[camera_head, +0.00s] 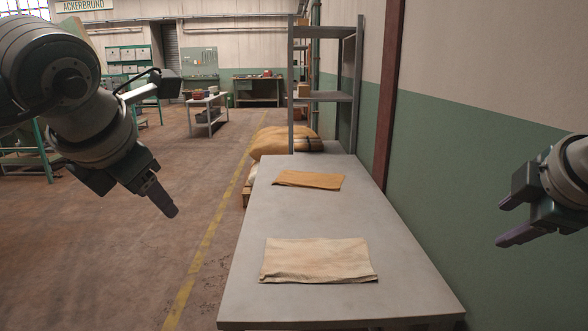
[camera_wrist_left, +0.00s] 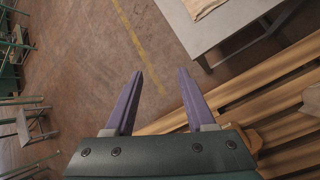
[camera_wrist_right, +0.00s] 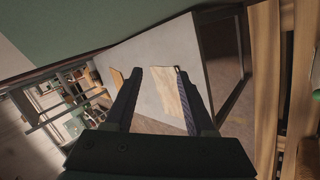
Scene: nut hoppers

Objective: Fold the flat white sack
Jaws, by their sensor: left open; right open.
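The white sack (camera_head: 318,261), pale cream in the picture, lies flat on the near part of the grey table (camera_head: 225,262). It also shows in the right wrist view (camera_wrist_right: 170,92), partly behind a finger, and its edge shows in the left wrist view (camera_wrist_left: 203,6). A tan-orange sack (camera_head: 309,180) lies flat farther back on the table. My left gripper (camera_head: 163,190) is open and empty, left of the table over the floor. My right gripper (camera_head: 505,222) is open and empty, right of the table near the wall. Neither gripper touches a sack.
A metal shelf rack (camera_head: 325,96) stands behind the table. Filled sacks (camera_head: 285,142) are piled at its far left on a pallet. A green and cream wall (camera_head: 470,160) runs along the right. Open floor with a yellow line (camera_head: 203,255) lies to the left.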

